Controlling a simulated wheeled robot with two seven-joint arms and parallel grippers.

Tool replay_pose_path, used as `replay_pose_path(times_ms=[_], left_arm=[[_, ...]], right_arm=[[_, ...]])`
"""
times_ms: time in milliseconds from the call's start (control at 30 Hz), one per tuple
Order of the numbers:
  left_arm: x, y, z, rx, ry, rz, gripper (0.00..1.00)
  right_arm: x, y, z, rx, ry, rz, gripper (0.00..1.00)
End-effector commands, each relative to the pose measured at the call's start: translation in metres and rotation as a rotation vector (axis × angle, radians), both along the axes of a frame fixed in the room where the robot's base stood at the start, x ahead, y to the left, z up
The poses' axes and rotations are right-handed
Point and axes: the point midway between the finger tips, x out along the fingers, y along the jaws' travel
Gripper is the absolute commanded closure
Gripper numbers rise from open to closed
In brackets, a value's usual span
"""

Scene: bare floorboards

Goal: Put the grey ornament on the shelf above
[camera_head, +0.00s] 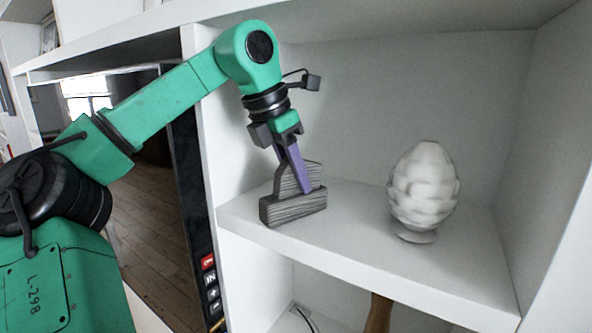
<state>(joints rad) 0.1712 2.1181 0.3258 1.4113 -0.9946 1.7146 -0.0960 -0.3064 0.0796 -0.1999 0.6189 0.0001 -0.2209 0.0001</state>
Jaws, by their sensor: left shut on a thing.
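The grey ornament (292,208) is a dark grey, ridged piece with a broad base and a narrower, raised top. It is at the left front of the white shelf (465,258), near the left side wall. Its lower end overlaps the shelf's front edge in the picture, and I cannot tell whether it rests on the board. My left gripper (297,176), with purple fingers, comes down from above and is shut on the ornament's upper part. The fingers hide some of it. My right gripper is not in view.
A pale, scaly, egg-shaped ornament (424,188) on a small foot stands to the right on the same shelf. Bare board lies between the two. White side walls (562,150) and a board above enclose the compartment. A brown object (378,313) shows in the compartment below.

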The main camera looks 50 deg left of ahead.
Motion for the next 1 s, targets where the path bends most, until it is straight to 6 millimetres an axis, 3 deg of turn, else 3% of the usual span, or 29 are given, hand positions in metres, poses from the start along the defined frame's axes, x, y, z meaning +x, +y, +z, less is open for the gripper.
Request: replay_pose_path(times_ms=[133,167,200,233,567,700,1000], left_arm=[[0.0,0.0,-0.003,0.0,0.0,0.0,1.0],[0.0,0.0,-0.002,0.0,0.0,0.0,0.59],[0.0,0.0,-0.002,0.0,0.0,0.0,0.44],[0.0,0.0,-0.002,0.0,0.0,0.0,0.4],[0.0,0.0,0.001,0.0,0.0,0.0,0.4],[-0.005,0.001,0.009,0.003,-0.002,0.003,0.4],[-0.073,0.011,0.006,0.0,-0.006,0.0,0.4]], right_arm=[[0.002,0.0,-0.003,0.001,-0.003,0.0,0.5],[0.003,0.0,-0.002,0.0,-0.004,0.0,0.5],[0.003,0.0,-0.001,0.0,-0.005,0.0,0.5],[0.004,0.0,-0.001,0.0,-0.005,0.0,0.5],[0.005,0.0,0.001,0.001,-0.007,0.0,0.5],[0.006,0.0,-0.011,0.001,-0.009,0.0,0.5],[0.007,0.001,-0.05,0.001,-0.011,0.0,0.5]])
